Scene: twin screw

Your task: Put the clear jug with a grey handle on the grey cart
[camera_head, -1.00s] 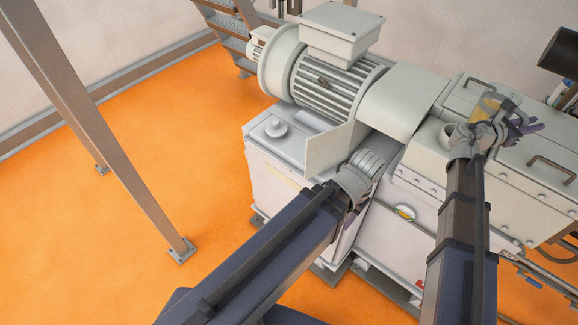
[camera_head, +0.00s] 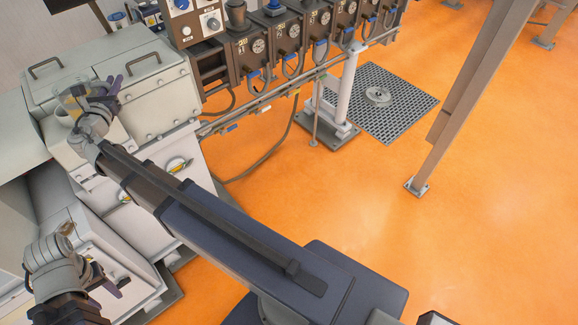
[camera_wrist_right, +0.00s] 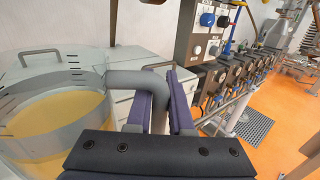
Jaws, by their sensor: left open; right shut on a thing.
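The clear jug (camera_head: 70,98) with yellowish contents is at the upper left in the head view, at the machine's pale block. In the right wrist view the jug (camera_wrist_right: 55,125) fills the left side, its grey handle (camera_wrist_right: 138,80) reaching between the purple fingers. My right gripper (camera_head: 108,97) is shut on this handle; its fingers (camera_wrist_right: 174,100) show in the right wrist view. I cannot tell whether the jug's base touches the machine. My left gripper (camera_head: 112,282) is open and empty at the lower left, beside the machine's lower housing. No grey cart shows in these frames.
The pale machine (camera_head: 150,100) with handled covers fills the left. A row of dark barrel modules (camera_head: 290,40) with cables runs behind. A grey post (camera_head: 348,90) stands by a black floor grate (camera_head: 385,100). A slanted steel beam (camera_head: 455,120) is at right. Orange floor (camera_head: 370,210) between is clear.

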